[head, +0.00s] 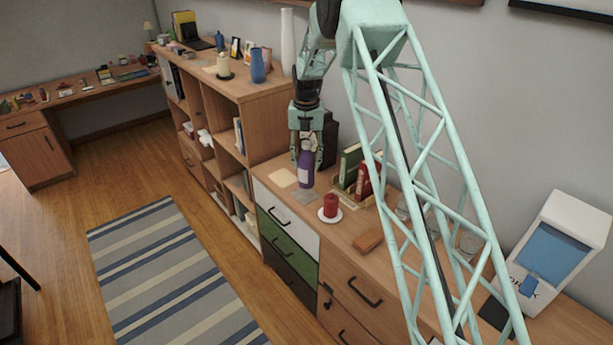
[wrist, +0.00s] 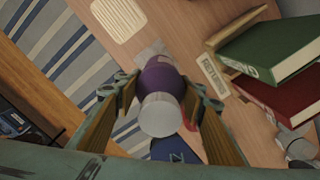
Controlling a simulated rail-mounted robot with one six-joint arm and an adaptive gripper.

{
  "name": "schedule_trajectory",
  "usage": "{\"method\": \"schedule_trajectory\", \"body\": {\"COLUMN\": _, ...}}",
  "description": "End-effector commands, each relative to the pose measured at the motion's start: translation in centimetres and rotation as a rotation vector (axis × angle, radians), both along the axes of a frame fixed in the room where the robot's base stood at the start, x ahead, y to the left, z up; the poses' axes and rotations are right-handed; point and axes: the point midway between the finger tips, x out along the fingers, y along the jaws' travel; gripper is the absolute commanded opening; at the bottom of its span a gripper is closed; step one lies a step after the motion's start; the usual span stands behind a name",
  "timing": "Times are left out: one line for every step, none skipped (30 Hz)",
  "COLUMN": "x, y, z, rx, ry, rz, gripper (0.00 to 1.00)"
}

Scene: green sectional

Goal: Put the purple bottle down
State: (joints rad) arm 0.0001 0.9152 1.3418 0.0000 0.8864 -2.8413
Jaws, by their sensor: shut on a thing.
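The purple bottle (head: 306,172) is upright in the head view, over the cabinet top (head: 318,241). My gripper (head: 306,158) points down and is shut on the upper part of the bottle. In the wrist view the bottle (wrist: 160,78), with its pale cap (wrist: 160,115) toward the camera, sits between the two fingers. A grey square (head: 303,198) lies by the bottle's base and a beige square (head: 282,178) lies to its left. I cannot tell whether the base touches the surface.
A wooden holder with green (head: 350,163) and red (head: 367,181) books stands close on the right. A red candle (head: 330,205) on a white plate is in front. A wooden block (head: 367,241) lies farther right. A taller shelf unit (head: 258,89) rises behind on the left.

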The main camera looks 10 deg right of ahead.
Motion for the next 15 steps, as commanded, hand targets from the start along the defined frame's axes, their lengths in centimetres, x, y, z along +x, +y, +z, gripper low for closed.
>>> {"method": "schedule_trajectory", "body": {"x": 0.0, "y": 0.0, "z": -0.5, "rx": 0.000, "ry": -0.001, "rz": 0.000, "gripper": 0.18}}
{"method": "schedule_trajectory", "body": {"x": 0.1, "y": 0.0, "z": -0.8, "rx": 0.000, "ry": -0.002, "rz": 0.000, "gripper": 0.18}}
{"method": "schedule_trajectory", "body": {"x": 0.1, "y": 0.0, "z": -1.1, "rx": 0.000, "ry": -0.002, "rz": 0.000, "gripper": 0.18}}
{"method": "schedule_trajectory", "body": {"x": 0.1, "y": 0.0, "z": -1.3, "rx": 0.000, "ry": -0.002, "rz": 0.000, "gripper": 0.18}}
{"method": "schedule_trajectory", "body": {"x": 0.1, "y": 0.0, "z": -1.5, "rx": 0.000, "ry": -0.002, "rz": 0.000, "gripper": 0.18}}
{"method": "schedule_trajectory", "body": {"x": 0.1, "y": 0.0, "z": -1.7, "rx": 0.000, "ry": -0.002, "rz": 0.000, "gripper": 0.18}}
{"method": "schedule_trajectory", "body": {"x": 0.1, "y": 0.0, "z": -1.8, "rx": 0.000, "ry": -0.002, "rz": 0.000, "gripper": 0.18}}
{"method": "schedule_trajectory", "body": {"x": 0.1, "y": 0.0, "z": -1.9, "rx": 0.000, "ry": -0.002, "rz": 0.000, "gripper": 0.18}}
{"method": "schedule_trajectory", "body": {"x": 0.1, "y": 0.0, "z": -1.9, "rx": 0.000, "ry": -0.002, "rz": 0.000, "gripper": 0.18}}
{"method": "schedule_trajectory", "body": {"x": 0.1, "y": 0.0, "z": -1.9, "rx": 0.000, "ry": -0.002, "rz": 0.000, "gripper": 0.18}}
{"method": "schedule_trajectory", "body": {"x": 0.1, "y": 0.0, "z": -1.9, "rx": 0.000, "ry": -0.003, "rz": 0.000, "gripper": 0.18}}
{"method": "schedule_trajectory", "body": {"x": 0.1, "y": 0.0, "z": -1.9, "rx": 0.000, "ry": -0.003, "rz": 0.000, "gripper": 0.18}}
{"method": "schedule_trajectory", "body": {"x": 0.1, "y": 0.0, "z": -1.9, "rx": 0.000, "ry": -0.003, "rz": 0.000, "gripper": 0.18}}
{"method": "schedule_trajectory", "body": {"x": 0.1, "y": 0.0, "z": -1.9, "rx": 0.000, "ry": -0.003, "rz": 0.000, "gripper": 0.18}}
{"method": "schedule_trajectory", "body": {"x": 0.1, "y": 0.0, "z": -1.9, "rx": 0.000, "ry": -0.003, "rz": 0.000, "gripper": 0.18}}
